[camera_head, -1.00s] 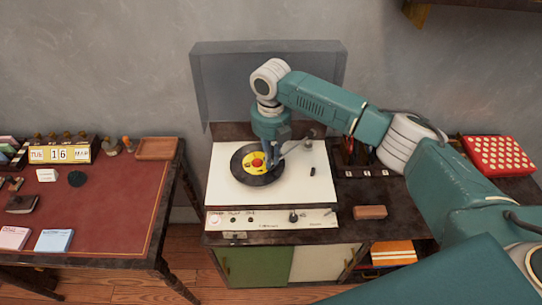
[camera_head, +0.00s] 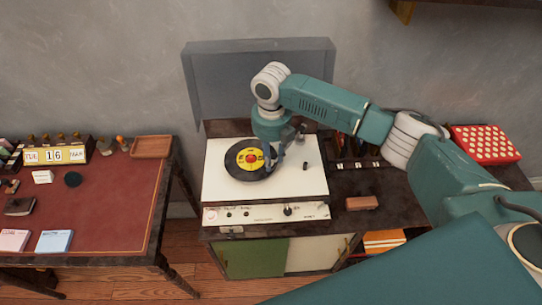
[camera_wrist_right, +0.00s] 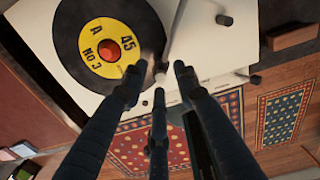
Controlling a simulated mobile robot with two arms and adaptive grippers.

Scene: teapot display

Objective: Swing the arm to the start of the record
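A record player (camera_head: 222,188) stands on a cabinet, with a black record (camera_head: 236,170) with a yellow label and red centre on it. The record also shows in the right wrist view (camera_wrist_right: 68,48). The thin grey tonearm (camera_wrist_right: 175,32) comes down from the top beside the record's right edge in that view, its end between my fingertips. My right gripper (camera_head: 270,158) hangs over the record's right side. In the wrist view its fingers (camera_wrist_right: 158,76) are spread around the tonearm's end; contact is unclear. In the head view the gripper hides much of the tonearm. My left gripper is not in view.
The raised grey lid (camera_head: 215,80) stands behind the player. A brown block (camera_head: 362,203) lies at its right, and a red spotted box (camera_head: 485,143) is farther right. A desk (camera_head: 105,205) with a calendar (camera_head: 55,155) and cards stands at left.

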